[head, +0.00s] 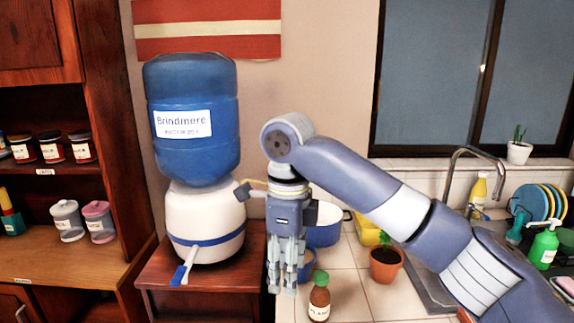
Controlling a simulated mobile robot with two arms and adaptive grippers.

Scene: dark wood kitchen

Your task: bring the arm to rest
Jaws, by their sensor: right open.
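My right arm reaches in from the lower right, bent at the elbow, with its gripper (283,283) pointing down. The right gripper is open, and I see nothing between its fingers. It hangs in front of a blue pot (325,232) and just left of a small brown bottle (319,300) with a green cap. I cannot tell the exact gap between gripper and bottle. My left gripper does not show.
A water dispenser (206,222) with a blue jug (192,150) stands on a wooden cabinet left of the gripper. A potted plant (385,265), a yellow container (368,234) and a sink faucet (455,170) are to the right. Shelves with jars (52,147) are far left.

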